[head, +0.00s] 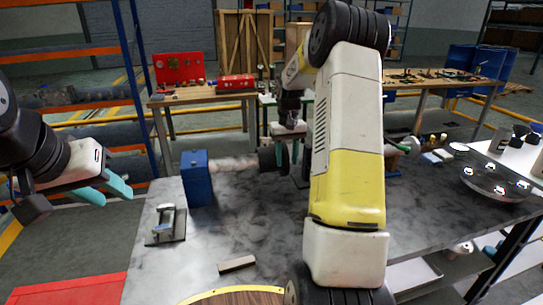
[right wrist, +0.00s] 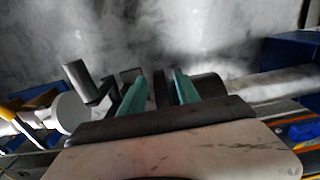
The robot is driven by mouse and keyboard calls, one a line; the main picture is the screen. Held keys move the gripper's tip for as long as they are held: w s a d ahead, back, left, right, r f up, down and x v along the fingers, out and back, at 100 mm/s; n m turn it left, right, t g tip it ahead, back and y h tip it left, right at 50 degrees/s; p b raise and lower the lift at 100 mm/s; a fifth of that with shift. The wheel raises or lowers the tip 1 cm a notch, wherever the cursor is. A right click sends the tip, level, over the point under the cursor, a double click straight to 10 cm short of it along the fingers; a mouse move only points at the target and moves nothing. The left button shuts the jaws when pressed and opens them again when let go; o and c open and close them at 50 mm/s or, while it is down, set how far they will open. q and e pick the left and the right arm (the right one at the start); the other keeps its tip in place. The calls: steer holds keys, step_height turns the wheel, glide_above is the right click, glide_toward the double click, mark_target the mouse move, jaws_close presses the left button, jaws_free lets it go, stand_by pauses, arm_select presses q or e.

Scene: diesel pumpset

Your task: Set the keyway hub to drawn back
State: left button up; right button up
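A dark round hub (head: 272,158) sits on a pale horizontal shaft (head: 232,166) that runs out of a blue block (head: 197,178) on the grey table. I take this dark part for the keyway hub. Contact cannot be told. My left gripper (head: 105,190) is open and empty, left of the table.
A grey metal bracket (head: 166,228) and a small brown block (head: 236,264) lie on the table. A round steel plate with bolts (head: 496,180) is at the right. A red mat (head: 70,290) is at the lower left. The table's front middle is mostly clear.

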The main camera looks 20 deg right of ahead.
steer(key=shift+f, duration=0.4)
jaws_close()
steer(key=shift+r, duration=0.1)
stand_by(1.1)
